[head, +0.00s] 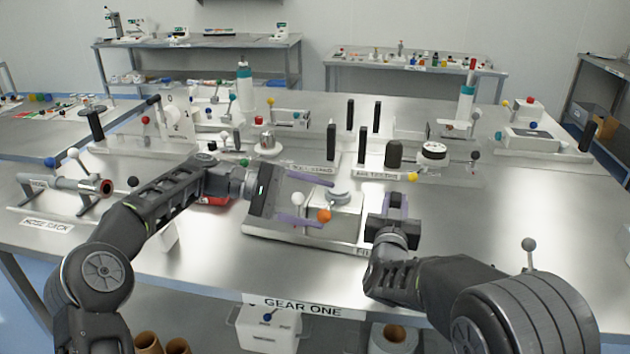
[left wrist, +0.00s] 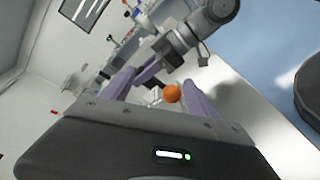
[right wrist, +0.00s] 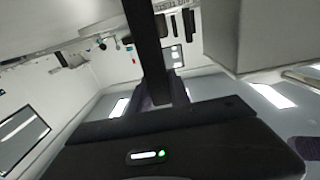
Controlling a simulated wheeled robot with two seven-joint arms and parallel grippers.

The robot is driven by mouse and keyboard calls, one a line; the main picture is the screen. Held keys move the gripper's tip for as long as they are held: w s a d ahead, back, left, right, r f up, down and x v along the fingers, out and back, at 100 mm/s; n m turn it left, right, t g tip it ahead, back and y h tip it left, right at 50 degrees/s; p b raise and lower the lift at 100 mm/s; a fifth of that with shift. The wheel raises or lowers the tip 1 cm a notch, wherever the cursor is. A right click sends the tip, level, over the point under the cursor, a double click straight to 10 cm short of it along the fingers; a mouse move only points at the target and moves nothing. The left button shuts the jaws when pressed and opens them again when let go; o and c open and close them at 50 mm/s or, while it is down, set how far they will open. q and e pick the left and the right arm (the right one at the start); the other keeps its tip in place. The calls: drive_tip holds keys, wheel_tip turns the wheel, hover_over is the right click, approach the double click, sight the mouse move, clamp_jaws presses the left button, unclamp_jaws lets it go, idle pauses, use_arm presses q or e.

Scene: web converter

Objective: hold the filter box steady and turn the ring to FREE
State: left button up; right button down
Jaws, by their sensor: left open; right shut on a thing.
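The filter box (head: 346,222) is a pale box on a low metal base in the front middle of the table; the base's label is mostly hidden by my right arm. A grey ring (head: 339,197) sits on its top, and an orange ball knob (head: 323,216) stands beside it. The ball also shows in the left wrist view (left wrist: 172,93). My left gripper (head: 328,202) is open, its purple fingers spread either side of the ring and ball. My right gripper (head: 393,200) is shut on a dark bar (right wrist: 150,45) at the box's right side. I cannot read the ring's marks.
A row of fixtures with black posts (head: 332,143) and a black knob (head: 394,153) stands behind. A pipe fixture (head: 70,185) is at the left. A "GEAR ONE" sign (head: 300,307) hangs at the front edge. The table's right front is mostly clear.

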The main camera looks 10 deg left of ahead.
use_arm(q)
wheel_tip(320, 180, up, 6)
drive_tip(key=shift+r, duration=0.15)
idle(0.4)
